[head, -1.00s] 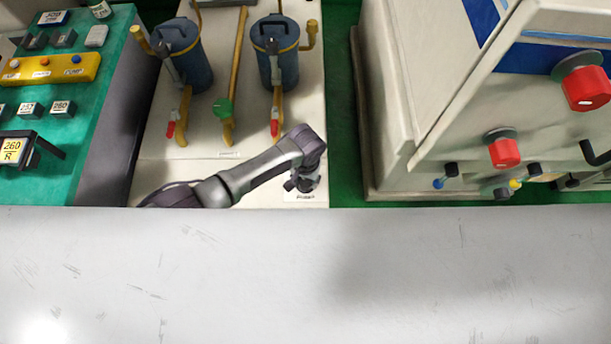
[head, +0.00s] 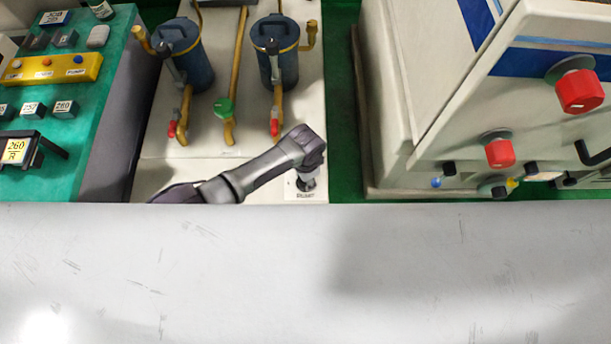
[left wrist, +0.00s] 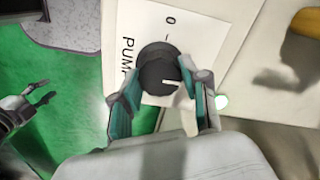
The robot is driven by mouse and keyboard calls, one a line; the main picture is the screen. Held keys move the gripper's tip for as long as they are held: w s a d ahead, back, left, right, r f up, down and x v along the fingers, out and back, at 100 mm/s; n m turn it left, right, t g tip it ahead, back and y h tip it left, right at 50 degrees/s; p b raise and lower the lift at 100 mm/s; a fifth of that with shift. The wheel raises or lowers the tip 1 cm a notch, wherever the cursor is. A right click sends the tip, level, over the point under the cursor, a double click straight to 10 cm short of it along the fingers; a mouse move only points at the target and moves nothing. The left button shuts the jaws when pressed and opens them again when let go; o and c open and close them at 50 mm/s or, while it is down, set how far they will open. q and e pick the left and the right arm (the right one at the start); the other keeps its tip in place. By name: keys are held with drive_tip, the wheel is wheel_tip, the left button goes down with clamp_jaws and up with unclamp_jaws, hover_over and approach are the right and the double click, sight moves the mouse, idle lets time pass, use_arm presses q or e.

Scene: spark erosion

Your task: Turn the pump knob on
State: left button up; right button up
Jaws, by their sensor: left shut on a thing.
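The pump knob (left wrist: 158,68) is round and black with a short white pointer line, which points right in the left wrist view. It sits on a white label plate (left wrist: 192,40) marked PUMP, with a 0 and a short dash. My left gripper (left wrist: 160,88) is shut on the knob, one finger on each side. In the head view the left gripper (head: 306,182) points down at the front edge of the pale panel and hides most of the knob. My right gripper (left wrist: 40,98) shows at the left of the left wrist view, open and empty, over green floor.
A pale machine with red knobs (head: 499,152) stands at the right. A green table (head: 95,95) with boxes is at the left.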

use_arm(q)
drive_tip(key=shift+m, duration=0.3)
drive_tip(key=o, duration=1.1)
drive_tip(key=shift+o, duration=0.2)
drive_tip(key=shift+r, duration=0.1)
wheel_tip(320, 180, up, 12)
idle(0.4)
